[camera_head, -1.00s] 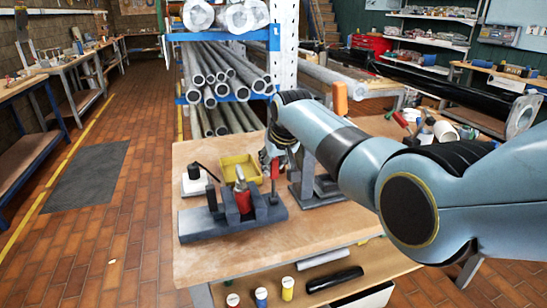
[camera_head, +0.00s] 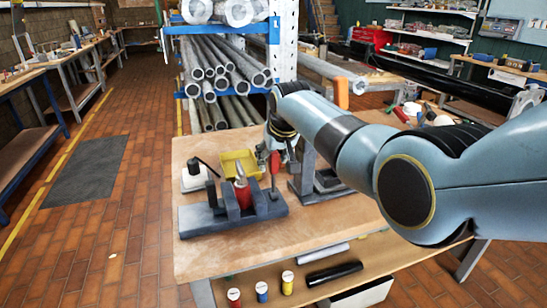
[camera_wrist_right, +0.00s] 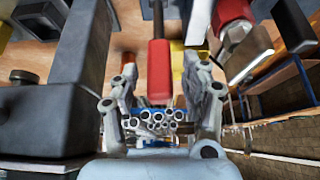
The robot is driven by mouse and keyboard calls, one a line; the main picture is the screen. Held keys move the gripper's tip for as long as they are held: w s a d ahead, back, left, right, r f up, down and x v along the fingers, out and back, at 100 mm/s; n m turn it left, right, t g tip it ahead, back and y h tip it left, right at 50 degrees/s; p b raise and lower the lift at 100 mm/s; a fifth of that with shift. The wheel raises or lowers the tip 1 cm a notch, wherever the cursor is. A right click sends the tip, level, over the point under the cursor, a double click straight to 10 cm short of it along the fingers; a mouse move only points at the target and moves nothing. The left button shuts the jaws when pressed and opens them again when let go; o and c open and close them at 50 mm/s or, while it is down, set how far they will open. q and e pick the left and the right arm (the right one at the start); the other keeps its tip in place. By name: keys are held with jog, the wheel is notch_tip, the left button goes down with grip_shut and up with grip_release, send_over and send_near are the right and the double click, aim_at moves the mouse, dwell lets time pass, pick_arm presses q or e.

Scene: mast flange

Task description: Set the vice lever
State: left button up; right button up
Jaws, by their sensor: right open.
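The grey vice (camera_head: 212,222) stands on the wooden bench and holds a red cylinder (camera_head: 242,195) with a pointed metal top between its jaws. Its upright lever with a red handle (camera_head: 274,163) is at the vice's right side. My right gripper (camera_head: 270,157) is beside the top of the lever in the head view. In the right wrist view the red handle (camera_wrist_right: 160,75) shows between the two spread fingers of my right gripper (camera_wrist_right: 162,85), with visible gaps on both sides. The red cylinder also shows at upper right (camera_wrist_right: 231,12). My left gripper is out of view.
A yellow tray (camera_head: 229,161) lies behind the vice. A white-based object with a black handle (camera_head: 194,182) stands to its left, and a dark metal block (camera_head: 322,186) to its right. The bench top (camera_head: 205,262) is clear in front.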

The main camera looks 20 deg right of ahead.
jog(key=v, duration=1.2)
jog(key=s+f+g+b, duration=0.1)
jog(key=s+f, duration=0.3)
jog(key=f, duration=0.3)
jog(key=s+d+f+g+b, duration=0.1)
jog(key=s+f, duration=0.3)
jog(key=f, duration=0.4)
jog(key=s+d+f+g+b, duration=0.1)
jog(key=s+f+b, duration=0.2)
jog(key=f, duration=0.5)
jog(key=shift+s+d+f+g, duration=0.1)
jog(key=shift+s+d+g, duration=0.2)
jog(key=shift+s, duration=0.15)
jog(key=s+d+f+g+b, duration=0.1)
jog(key=s+f+b, duration=0.1)
jog(key=s+f, duration=0.65)
jog(key=s+d+f+g+b, duration=0.1)
jog(key=s+f+b, duration=0.1)
jog(key=s+f, duration=0.65)
jog(key=s+d+f+b, duration=0.3)
jog(key=s+f, duration=1)
jog(key=s, duration=0.3)
jog(key=s+d+f+h+b, duration=0.1)
jog(key=s+d+f+b, duration=0.2)
jog(key=s+f, duration=1)
jog(key=shift+s+d+f+t, duration=0.3)
jog(key=shift+s+d, duration=0.15)
jog(key=shift+s, duration=1.15)
